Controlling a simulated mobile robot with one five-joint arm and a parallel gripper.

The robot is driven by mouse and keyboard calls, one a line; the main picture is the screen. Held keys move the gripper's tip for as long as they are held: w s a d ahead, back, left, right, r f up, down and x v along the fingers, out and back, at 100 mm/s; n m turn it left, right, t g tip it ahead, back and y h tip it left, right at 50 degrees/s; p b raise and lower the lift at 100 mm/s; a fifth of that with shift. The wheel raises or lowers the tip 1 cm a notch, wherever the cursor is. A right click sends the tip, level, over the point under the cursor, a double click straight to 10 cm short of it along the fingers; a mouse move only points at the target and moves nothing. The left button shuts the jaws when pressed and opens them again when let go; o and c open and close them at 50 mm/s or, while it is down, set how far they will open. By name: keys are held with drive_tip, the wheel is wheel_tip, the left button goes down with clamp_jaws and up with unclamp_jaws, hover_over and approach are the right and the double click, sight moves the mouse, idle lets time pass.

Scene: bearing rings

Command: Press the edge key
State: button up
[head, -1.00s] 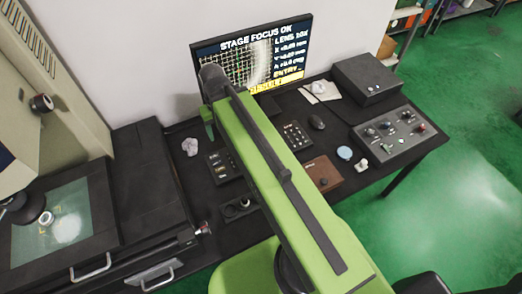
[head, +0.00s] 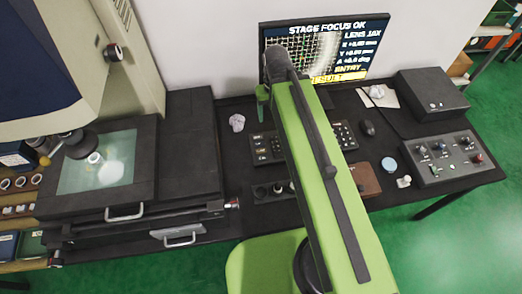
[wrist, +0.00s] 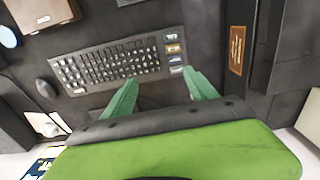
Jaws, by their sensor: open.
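The black keyboard (head: 262,157) lies on the dark bench below the monitor, its middle hidden by my green arm in the head view. In the wrist view the keyboard (wrist: 110,62) shows its main key block, with a column of larger labelled keys (wrist: 174,48) at its right end. Their labels are too small to read, so I cannot tell which is the edge key. My gripper (wrist: 159,76) is open and empty, its two green fingers spread over the keyboard's near edge. In the head view one green finger (head: 262,102) shows left of the arm's end.
The monitor (head: 358,45) behind reads "STAGE FOCUS OK".

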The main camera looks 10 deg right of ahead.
clamp_jaws()
idle(1.5)
